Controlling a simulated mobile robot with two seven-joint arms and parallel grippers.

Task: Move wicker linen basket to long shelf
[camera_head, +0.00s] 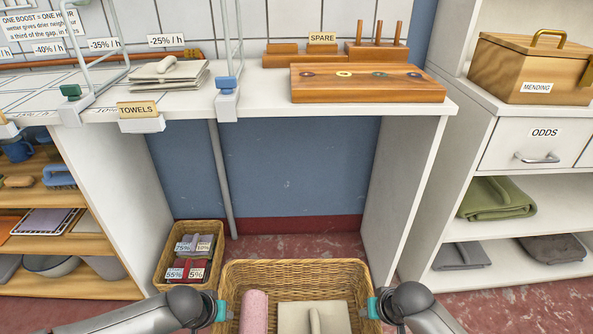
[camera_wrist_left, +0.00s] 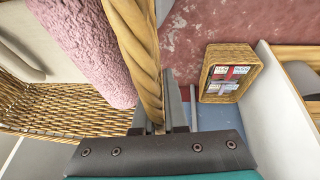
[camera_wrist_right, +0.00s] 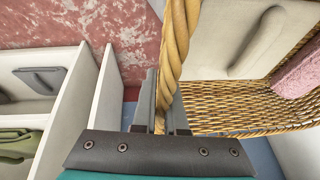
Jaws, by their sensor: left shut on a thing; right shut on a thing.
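The wicker linen basket (camera_head: 290,268) is at the bottom middle of the head view, held between my two grippers. It holds a pink rolled cloth (camera_head: 254,310) and a pale folded cloth with a strap (camera_head: 314,316). My left gripper (camera_head: 221,310) is shut on the basket's left rim, which shows between its fingers in the left wrist view (camera_wrist_left: 152,112). My right gripper (camera_head: 374,308) is shut on the right rim, seen in the right wrist view (camera_wrist_right: 164,112). The long shelf cannot be told for sure; a white counter (camera_head: 255,105) spans ahead.
A smaller wicker basket (camera_head: 168,250) with labelled packs stands on the floor at left. A wooden peg board (camera_head: 365,85) and folded towels (camera_head: 168,75) lie on the counter. A white unit with a mending box (camera_head: 530,70) and shelves (camera_head: 470,277) of folded cloths stands at right.

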